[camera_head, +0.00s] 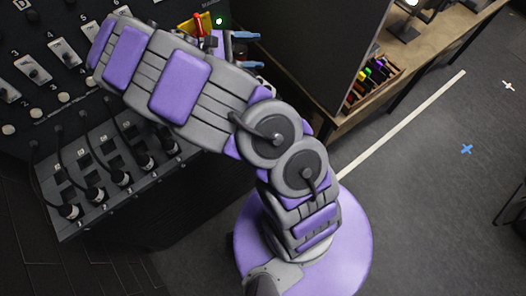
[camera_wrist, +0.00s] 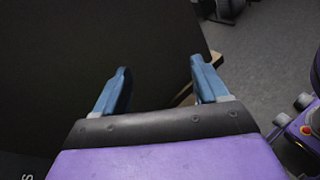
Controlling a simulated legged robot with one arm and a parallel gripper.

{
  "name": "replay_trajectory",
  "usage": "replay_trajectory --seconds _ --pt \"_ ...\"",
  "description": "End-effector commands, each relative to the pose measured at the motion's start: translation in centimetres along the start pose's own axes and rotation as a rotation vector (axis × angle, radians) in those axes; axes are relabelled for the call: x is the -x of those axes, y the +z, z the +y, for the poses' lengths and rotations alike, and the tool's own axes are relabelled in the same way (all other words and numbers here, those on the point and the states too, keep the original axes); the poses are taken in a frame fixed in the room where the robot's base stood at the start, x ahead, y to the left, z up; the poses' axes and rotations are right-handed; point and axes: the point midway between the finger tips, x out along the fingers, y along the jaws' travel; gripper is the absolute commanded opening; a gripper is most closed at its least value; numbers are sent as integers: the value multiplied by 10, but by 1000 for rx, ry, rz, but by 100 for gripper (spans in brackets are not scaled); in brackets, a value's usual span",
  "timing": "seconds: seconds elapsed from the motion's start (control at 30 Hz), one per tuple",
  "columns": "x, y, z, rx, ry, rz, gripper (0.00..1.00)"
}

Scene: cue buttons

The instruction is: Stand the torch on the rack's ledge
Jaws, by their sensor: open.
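My gripper (camera_head: 250,50) is at the top of the head view, with its two blue fingers apart and pointing right. In the wrist view the fingers of my gripper (camera_wrist: 159,65) are spread with nothing between them. A dark flat surface lies beyond the fingertips. I cannot make out a torch in either view. I cannot tell which thing is the rack or its ledge; a tall black panel (camera_head: 320,45) stands just right of the fingers. My arm hides part of the console.
A black control console (camera_head: 110,160) with sliders, knobs and plugged cables fills the left. A small red lever (camera_head: 199,27) and a green light (camera_head: 219,21) show beside my wrist. A wooden bench (camera_head: 425,60) holds coloured items (camera_head: 372,78). Grey floor (camera_head: 440,200) at right is mostly clear.

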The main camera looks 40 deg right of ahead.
Motion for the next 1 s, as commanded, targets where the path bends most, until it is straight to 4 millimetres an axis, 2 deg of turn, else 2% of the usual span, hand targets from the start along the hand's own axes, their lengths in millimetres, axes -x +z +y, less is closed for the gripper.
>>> replay_trajectory --seconds 0.03,0.2,0.5,0.77,1.0 --pt "-7 18 -7 -42 -47 22 73" --pt "-25 58 -38 -171 -202 118 73" --pt "-34 101 -111 -368 -474 325 73" --pt "-17 120 -180 -496 -699 531 73" --pt "13 129 -242 -561 -891 718 73"
